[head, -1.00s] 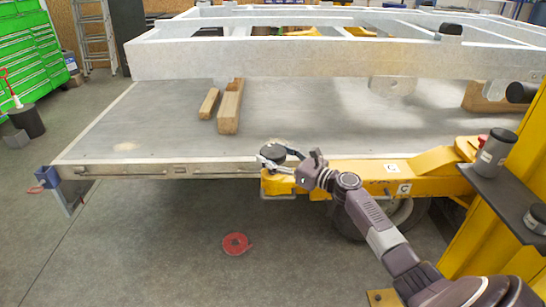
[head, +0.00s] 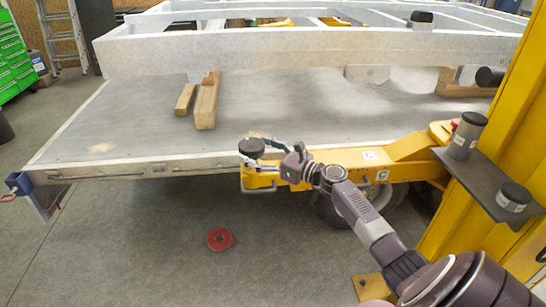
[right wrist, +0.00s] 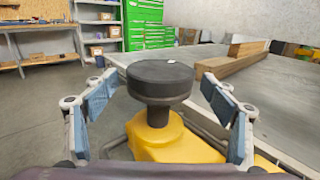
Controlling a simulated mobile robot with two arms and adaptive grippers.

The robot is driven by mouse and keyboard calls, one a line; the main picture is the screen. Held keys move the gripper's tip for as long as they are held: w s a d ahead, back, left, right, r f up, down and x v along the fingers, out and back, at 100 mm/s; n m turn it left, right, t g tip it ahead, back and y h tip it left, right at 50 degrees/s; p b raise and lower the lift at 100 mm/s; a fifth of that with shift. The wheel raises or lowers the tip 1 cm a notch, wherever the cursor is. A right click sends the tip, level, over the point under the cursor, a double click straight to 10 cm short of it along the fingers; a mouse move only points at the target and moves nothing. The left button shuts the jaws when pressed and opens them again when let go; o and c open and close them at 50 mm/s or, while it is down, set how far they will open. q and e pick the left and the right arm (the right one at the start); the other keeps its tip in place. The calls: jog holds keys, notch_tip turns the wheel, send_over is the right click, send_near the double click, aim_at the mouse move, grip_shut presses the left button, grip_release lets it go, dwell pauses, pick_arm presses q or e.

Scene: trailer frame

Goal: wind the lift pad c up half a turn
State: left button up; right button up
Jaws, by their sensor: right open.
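Lift pad c (head: 251,147) is a black round disc on the end of the yellow lift arm (head: 370,169), which carries C labels. In the right wrist view the pad (right wrist: 160,80) stands upright on a dark stem above a yellow collar (right wrist: 156,133). My right gripper (head: 262,156) is at the pad. In the right wrist view its blue-padded fingers (right wrist: 158,92) are spread wide on both sides of the pad, with a visible gap on each side. The left gripper is out of view.
A grey trailer deck (head: 110,125) lies behind the pad, with a pale metal frame (head: 240,50) above it and wooden blocks (head: 206,103) between. A yellow post (head: 480,150) with a dark shelf (head: 480,185) stands right. A red ring (head: 220,239) lies on open floor.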

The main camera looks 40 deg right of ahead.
jog(key=v, duration=1)
